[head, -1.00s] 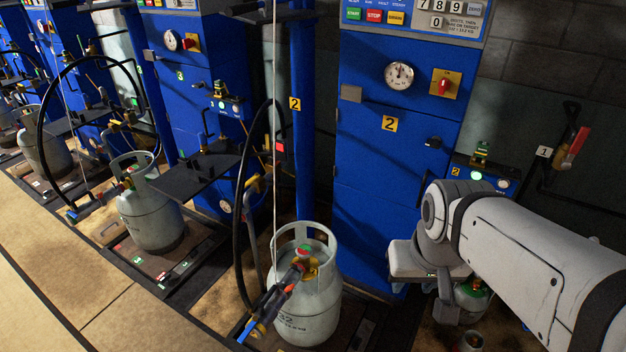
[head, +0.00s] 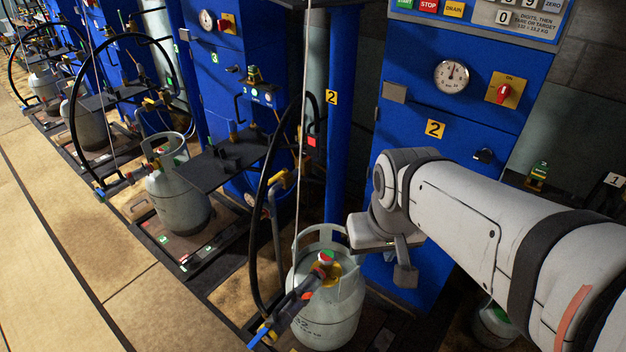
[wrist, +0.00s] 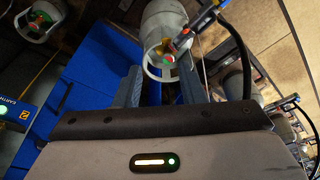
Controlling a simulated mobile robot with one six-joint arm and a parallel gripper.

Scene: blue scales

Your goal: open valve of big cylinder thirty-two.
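The big cylinder thirty-two (head: 327,318) is a pale grey gas cylinder with a collar handle, standing upright on the platform at station 2. Its valve (head: 325,258) has a small red and green handwheel above a brass body, with a hose connector attached at its left. In the wrist view the cylinder (wrist: 163,22) is upside down beyond my fingers, its valve handwheel (wrist: 168,58) in line with the gap between them. My gripper (wrist: 160,88) is open and empty, apart from the valve. In the head view my gripper (head: 402,262) is right of the cylinder and above it.
A blue station cabinet (head: 450,130) with a gauge and red switch stands behind my arm. A black hose (head: 262,230) and thin cable hang left of the cylinder. A black shelf (head: 225,165) juts out nearby. More cylinders (head: 180,200) stand along the row at left.

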